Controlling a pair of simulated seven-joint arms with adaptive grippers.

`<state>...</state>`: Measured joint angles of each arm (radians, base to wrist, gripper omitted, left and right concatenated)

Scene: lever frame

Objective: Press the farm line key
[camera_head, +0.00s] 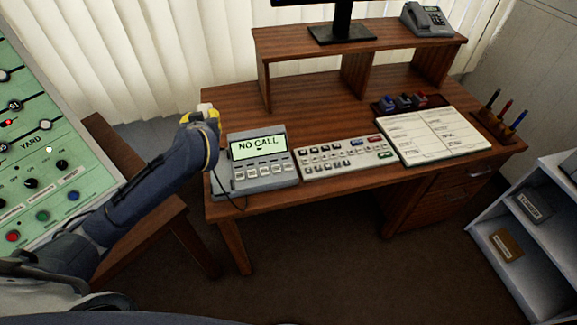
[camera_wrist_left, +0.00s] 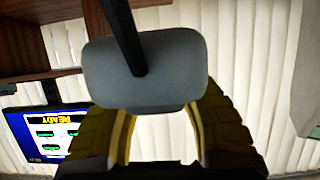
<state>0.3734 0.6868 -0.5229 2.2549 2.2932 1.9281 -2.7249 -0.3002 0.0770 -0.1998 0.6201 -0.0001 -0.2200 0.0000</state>
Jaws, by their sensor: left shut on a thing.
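A grey phone console (camera_head: 256,184) stands at the desk's left end. Its lit display (camera_head: 258,147) reads "NO CALL". A row of small pale line keys (camera_head: 266,171) runs below the display; their labels are too small to read, so I cannot tell which is the farm line. My left gripper (camera_head: 207,117) is raised left of the console, apart from the keys. In the left wrist view its yellow-padded fingers (camera_wrist_left: 160,130) are shut on a grey handset-like piece (camera_wrist_left: 165,85) with a black cord. In the head view a dark cord hangs from the gripper towards the console. My right gripper is not in view.
A button panel (camera_head: 347,158) sits right of the console, with an open logbook (camera_head: 432,135) beyond. A raised shelf (camera_head: 358,37) carries a monitor stand and a desk phone (camera_head: 427,19). A green panel (camera_head: 45,150) stands left. A blue "READY" screen (camera_wrist_left: 48,133) shows in the wrist view.

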